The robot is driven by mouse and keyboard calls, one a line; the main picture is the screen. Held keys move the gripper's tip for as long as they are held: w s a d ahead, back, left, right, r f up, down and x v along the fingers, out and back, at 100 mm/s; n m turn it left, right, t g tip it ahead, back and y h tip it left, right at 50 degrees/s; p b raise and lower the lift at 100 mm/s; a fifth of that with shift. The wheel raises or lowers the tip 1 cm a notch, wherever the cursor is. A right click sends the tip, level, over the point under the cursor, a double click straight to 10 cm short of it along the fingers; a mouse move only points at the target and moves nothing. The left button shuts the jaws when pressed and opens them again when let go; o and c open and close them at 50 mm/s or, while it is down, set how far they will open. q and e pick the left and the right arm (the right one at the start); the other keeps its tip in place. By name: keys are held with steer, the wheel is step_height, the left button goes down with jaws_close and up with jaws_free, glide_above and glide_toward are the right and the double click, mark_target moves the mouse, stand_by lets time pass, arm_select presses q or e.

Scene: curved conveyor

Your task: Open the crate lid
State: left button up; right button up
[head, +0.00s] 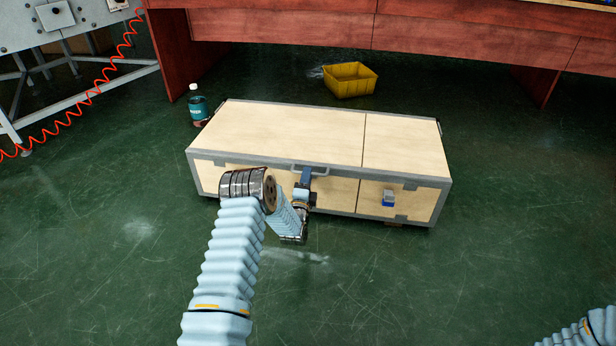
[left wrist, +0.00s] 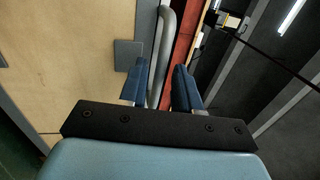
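The crate (head: 280,132) is a long pale wooden box with grey metal edging, standing on the floor. Its lid (head: 290,128) lies flat and closed on top. A grey bar handle (head: 325,171) sits at the front upper edge. My left gripper (head: 307,173) is at this handle. In the left wrist view, the handle (left wrist: 165,40) runs between the two blue fingers of my left gripper (left wrist: 161,88), with a gap visible on the right finger's side. The fingers stand apart. My right gripper is out of view; only part of my right arm shows at the lower right.
A blue latch (head: 388,198) is on the crate's front right. A teal bottle (head: 198,106) stands behind its left end, and a yellow bin (head: 350,80) lies behind it. A red bench (head: 270,28) spans the back. The green floor in front is clear.

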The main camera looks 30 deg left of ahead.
arm_select(q)
steer(key=shift+x, duration=1.1)
jaws_close()
